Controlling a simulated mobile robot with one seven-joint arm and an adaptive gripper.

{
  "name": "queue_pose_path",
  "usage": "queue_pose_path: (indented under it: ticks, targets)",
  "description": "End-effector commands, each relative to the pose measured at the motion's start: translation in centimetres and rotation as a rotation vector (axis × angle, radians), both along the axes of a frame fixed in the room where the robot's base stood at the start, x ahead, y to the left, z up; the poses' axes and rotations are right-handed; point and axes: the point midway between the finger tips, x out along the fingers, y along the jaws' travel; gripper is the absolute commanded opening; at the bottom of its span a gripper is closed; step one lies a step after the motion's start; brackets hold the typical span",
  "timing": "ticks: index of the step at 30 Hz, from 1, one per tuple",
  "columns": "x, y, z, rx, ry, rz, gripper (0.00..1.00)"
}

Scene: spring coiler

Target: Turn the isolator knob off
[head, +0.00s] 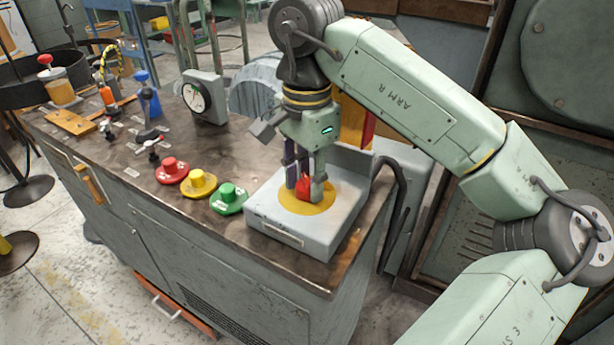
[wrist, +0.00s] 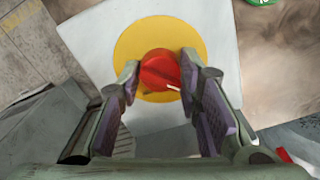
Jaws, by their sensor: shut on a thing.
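The isolator knob (head: 303,187) is red and sits on a yellow disc (head: 318,206) on top of a grey box (head: 282,222) at the right end of the bench. In the wrist view the red knob (wrist: 160,72) shows at the middle of the yellow disc (wrist: 135,45), with a pale pointer line towards the lower right. My gripper (head: 304,190) points straight down over the box, with its fingers on both sides of the knob. Parts of the knob are hidden by the fingers in the head view.
Red (head: 171,169), yellow (head: 198,183) and green (head: 228,198) buttons stand left of the box. A dial gauge (head: 198,97) is behind them. A black cable (head: 393,205) arches at the bench's right end. Bottles and small tools stand at the far left.

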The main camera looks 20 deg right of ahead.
Motion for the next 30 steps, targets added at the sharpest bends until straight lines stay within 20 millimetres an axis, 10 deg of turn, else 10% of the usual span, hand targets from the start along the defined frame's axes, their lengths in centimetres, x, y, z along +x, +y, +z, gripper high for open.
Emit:
queue_pose_path:
  ticks: [11, 12, 30]
  targets:
    - [0.12, 0.00, 0.10, 0.000, -0.005, 0.003, 0.04]
    - [0.12, 0.00, 0.09, 0.000, -0.005, 0.003, 0.34]
    - [0.03, -0.01, 0.20, -0.001, -0.001, 0.002, 0.53]
